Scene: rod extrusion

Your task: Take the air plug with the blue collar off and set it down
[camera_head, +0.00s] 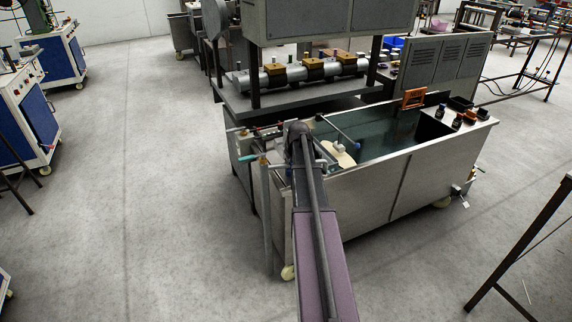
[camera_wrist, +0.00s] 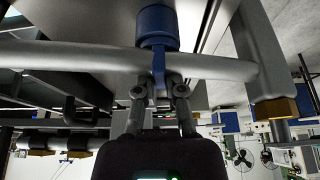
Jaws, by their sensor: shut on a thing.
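In the wrist view my gripper (camera_wrist: 162,84) is shut on the air plug with the blue collar (camera_wrist: 157,28). The collar is a wide blue cylinder at the top middle. A narrow blue part runs from it to between my fingertips. A grey pipe (camera_wrist: 70,56) runs across behind this part. The frames do not show clearly whether the plug is still seated. In the head view my own arm hides my gripper and the plug at the tank's left end.
A metal tank (camera_head: 370,195) holding liquid stands on castors, with bottles (camera_head: 457,121) on its right side. A heavy machine (camera_head: 320,20) stands behind it. In the wrist view, a brass-coloured fitting (camera_wrist: 278,108) sits on the right. Open floor (camera_head: 150,200) lies left of the tank.

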